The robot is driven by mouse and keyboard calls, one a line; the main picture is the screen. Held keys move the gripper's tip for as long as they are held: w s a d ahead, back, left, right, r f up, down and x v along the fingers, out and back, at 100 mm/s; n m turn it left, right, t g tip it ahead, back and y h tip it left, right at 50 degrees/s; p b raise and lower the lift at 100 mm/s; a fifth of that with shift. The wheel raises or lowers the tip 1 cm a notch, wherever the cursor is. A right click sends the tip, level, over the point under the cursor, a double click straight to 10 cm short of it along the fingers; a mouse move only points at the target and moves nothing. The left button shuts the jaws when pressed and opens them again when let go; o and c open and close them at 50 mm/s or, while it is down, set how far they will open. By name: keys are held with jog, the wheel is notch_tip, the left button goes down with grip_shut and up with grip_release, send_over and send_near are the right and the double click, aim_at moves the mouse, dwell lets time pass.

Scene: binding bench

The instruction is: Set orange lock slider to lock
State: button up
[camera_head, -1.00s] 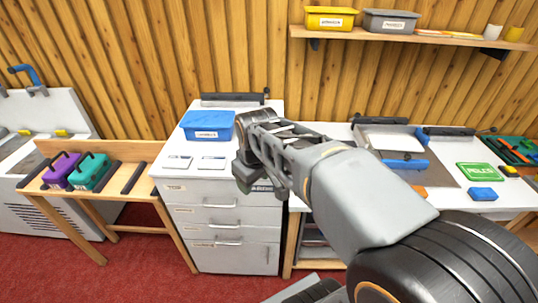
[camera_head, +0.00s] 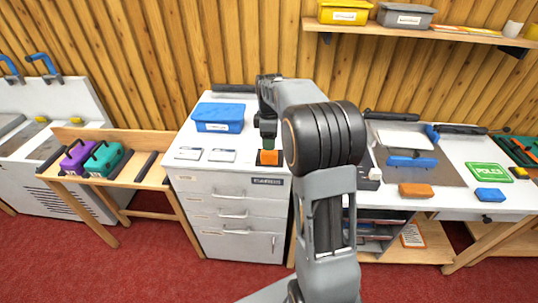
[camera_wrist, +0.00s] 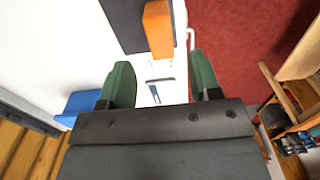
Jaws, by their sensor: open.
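The orange lock slider (camera_head: 270,157) is a small orange block on a dark plate at the front right of the white cabinet's top. In the wrist view the orange lock slider (camera_wrist: 158,28) stands out from the dark plate (camera_wrist: 122,22) near the top edge. My gripper (camera_wrist: 162,80) is open, its two green fingers apart with nothing between them. The slider lies beyond the fingertips in that view, roughly in line with the gap. In the head view my gripper (camera_head: 268,142) points down just behind the slider, partly hidden by my arm. Lock markings cannot be read.
A blue bin (camera_head: 220,118) and two pale cards (camera_head: 222,156) are on the cabinet top (camera_head: 190,140).

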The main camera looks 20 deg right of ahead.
aim_at(269, 152)
notch_tip(269, 152, down, 7)
jog(key=shift+f, duration=0.2)
dwell(0.4)
grip_shut()
dwell(0.3)
